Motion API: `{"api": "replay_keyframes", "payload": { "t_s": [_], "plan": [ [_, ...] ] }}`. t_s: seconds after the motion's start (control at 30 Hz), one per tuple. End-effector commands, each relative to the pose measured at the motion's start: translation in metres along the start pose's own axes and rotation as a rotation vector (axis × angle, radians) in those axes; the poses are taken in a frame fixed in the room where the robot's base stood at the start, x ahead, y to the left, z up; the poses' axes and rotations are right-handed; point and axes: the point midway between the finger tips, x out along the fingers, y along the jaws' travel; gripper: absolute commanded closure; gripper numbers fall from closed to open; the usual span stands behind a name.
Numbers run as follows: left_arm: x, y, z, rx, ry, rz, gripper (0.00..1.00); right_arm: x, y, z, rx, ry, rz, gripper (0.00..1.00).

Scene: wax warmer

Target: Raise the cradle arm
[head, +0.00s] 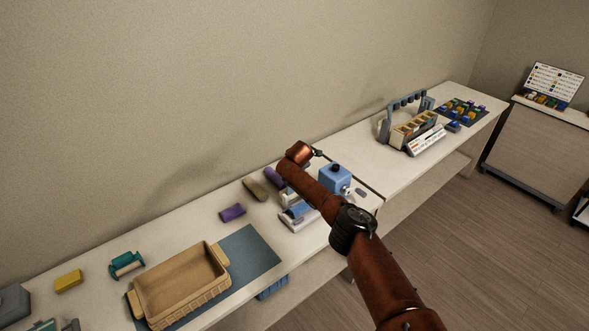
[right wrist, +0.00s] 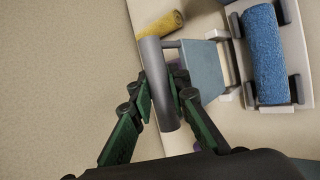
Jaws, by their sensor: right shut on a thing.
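In the right wrist view my right gripper (right wrist: 161,84) is shut on a grey round bar (right wrist: 157,70), with one green-and-black finger on each side. The bar appears to be the handle of the cradle arm. A flat blue-grey plate (right wrist: 203,68) with grey rods lies right beside it, running toward a pale frame. A rough blue roll (right wrist: 263,53) rests in white-and-grey holders to the right. My left gripper is not in view.
A blue box with a black knob (head: 335,178) stands just right of my arm. Purple (head: 232,212) and olive (head: 256,190) rolls lie to the left. A tan basket (head: 182,283) sits on a dark mat (head: 252,252). The wall rises close behind the bench.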

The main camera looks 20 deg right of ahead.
Motion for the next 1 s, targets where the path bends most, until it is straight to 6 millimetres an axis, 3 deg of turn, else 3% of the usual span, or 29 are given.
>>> {"api": "replay_keyframes", "payload": {
  "t_s": [0.63,0.67,0.9,1.0],
  "plan": [
    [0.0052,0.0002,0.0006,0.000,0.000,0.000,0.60,0.0015,0.0005,0.0042,-0.003,-0.004,-0.016,1.00],
    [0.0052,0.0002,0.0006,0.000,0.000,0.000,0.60,0.0015,0.0005,0.0041,-0.003,-0.004,-0.016,0.83],
    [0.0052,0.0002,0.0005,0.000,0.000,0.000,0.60,0.0016,0.0003,0.0034,-0.003,-0.003,-0.016,0.66],
    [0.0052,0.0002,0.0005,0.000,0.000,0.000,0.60,0.0017,0.0003,0.0032,-0.003,-0.003,-0.016,0.66]
  ]
}}
